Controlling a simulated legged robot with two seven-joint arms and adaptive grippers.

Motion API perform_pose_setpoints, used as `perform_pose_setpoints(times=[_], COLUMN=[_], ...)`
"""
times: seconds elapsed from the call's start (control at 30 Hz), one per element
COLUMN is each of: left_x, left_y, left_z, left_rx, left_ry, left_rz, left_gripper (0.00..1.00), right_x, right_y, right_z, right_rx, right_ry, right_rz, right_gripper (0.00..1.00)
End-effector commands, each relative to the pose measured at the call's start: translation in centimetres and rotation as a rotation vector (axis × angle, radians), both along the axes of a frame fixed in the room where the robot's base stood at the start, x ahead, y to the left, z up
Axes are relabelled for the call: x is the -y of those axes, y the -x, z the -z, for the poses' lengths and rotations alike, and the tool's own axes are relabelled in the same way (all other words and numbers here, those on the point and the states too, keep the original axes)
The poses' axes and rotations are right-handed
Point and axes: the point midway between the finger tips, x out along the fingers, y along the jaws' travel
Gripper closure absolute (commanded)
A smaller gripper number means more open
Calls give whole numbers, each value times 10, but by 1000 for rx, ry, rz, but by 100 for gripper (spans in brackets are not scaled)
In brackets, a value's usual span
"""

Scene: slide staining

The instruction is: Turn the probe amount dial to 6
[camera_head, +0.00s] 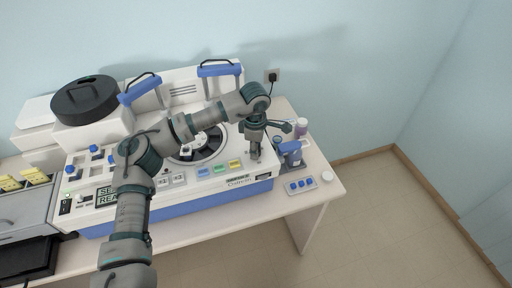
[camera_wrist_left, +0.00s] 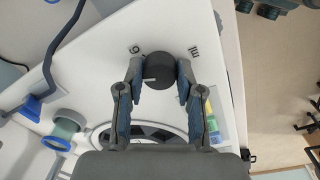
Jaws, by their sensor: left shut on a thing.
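The dial (camera_wrist_left: 160,70) is a round dark knob on the white top of the staining machine (camera_head: 205,185). A short pale mark on it points left in the left wrist view. A printed 6-like or 9-like character (camera_wrist_left: 134,48) stands up and left of it, and another small mark (camera_wrist_left: 194,52) up and right. My left gripper (camera_wrist_left: 160,74) has its two fingers on either side of the dial, shut on it. In the head view my left gripper (camera_head: 254,155) reaches down at the machine's right end and largely hides the dial. My right gripper is not in view.
Colored buttons (camera_head: 219,169) line the machine's front, left of the gripper. The table's right edge lies just beyond.

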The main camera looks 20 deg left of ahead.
Motion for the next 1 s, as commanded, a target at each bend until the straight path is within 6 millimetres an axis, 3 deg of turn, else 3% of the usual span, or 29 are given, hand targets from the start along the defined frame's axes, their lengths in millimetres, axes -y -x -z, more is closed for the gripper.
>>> perform_pose_setpoints(times=[0.37,0.6,1.0], left_x=[-2,-2,-2], left_y=[-2,-3,-4], left_z=[-3,-3,-4], left_rx=[9,9,12], left_ry=[2,1,0], left_rz=[348,542,727], left_gripper=[99,99,99], right_x=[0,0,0], right_y=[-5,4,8], right_z=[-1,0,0], right_rx=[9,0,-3], right_ry=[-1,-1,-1], right_rz=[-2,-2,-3], right_gripper=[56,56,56])
